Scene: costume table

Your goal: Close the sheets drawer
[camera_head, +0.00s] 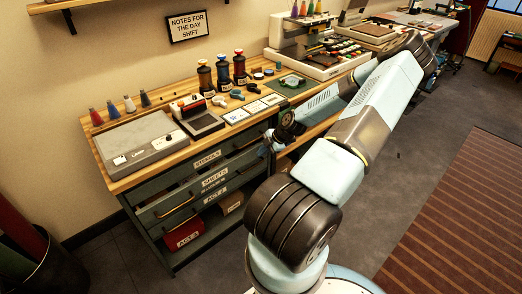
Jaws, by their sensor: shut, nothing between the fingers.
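The sheets drawer (196,196) is the grey-green front with the white SHEETS label (215,178), below the stencils drawer (190,173) in the workbench. A dark gap shows above its front, and it appears to stand out a little; how far is hard to tell. My gripper (272,144) is small and dark in this view, at the right end of the drawer fronts, near the bench's front edge. It is shut and empty. I cannot tell whether it touches the cabinet. My arm hides the bench to the right.
On the worktop (112,168) stand a grey box device (140,143), several bottles (222,70), cards (252,107) and a larger machine (315,50). Red boxes (183,233) sit on the low shelf. A dark bin (45,270) stands at left. The floor (405,165) at right is clear.

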